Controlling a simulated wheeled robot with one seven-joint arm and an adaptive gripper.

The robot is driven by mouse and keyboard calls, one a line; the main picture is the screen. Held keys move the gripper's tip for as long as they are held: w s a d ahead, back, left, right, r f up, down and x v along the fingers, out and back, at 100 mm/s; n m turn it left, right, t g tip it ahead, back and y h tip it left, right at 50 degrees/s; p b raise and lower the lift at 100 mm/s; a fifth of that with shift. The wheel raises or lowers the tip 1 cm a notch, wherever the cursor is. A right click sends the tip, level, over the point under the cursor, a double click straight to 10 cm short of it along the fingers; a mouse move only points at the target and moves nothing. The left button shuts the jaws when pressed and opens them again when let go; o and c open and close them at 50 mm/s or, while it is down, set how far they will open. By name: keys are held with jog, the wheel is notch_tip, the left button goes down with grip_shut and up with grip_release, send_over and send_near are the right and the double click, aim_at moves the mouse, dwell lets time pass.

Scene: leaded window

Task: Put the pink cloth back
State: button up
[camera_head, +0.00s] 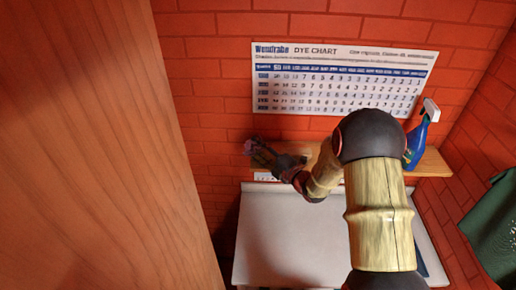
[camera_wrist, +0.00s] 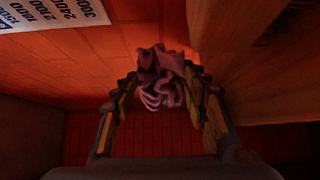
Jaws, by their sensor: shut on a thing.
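The pink cloth (camera_wrist: 162,78) is a crumpled bundle held between the fingers of my gripper (camera_wrist: 165,98) in the wrist view. Both fingers press on its sides. In the head view the cloth (camera_head: 249,147) shows as a small pinkish bit at the tip of my gripper (camera_head: 260,152). My gripper is in front of the red brick wall, at the left end of a wooden shelf, above the white surface. My own arm hides part of the shelf.
A blue spray bottle (camera_head: 419,135) stands on the right part of the wooden shelf (camera_head: 432,164). A dye chart (camera_head: 340,80) hangs on the wall above. A white-topped unit (camera_head: 285,235) lies below. A large wooden panel (camera_head: 100,150) fills the left. Green fabric (camera_head: 494,225) hangs at right.

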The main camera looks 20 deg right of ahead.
jog(key=shift+s, duration=0.1)
jog(key=shift+f+b, duration=0.3)
jog(key=shift+f, duration=0.2)
jog(key=shift+f, duration=0.1)
jog(key=o, duration=0.9)
jog(key=shift+c, duration=0.2)
jog(key=shift+f, duration=0.1)
jog(key=r+v, duration=0.1)
jog(key=v, duration=1.1)
jog(key=shift+r+b, duration=0.2)
jog(key=shift+b, duration=0.2)
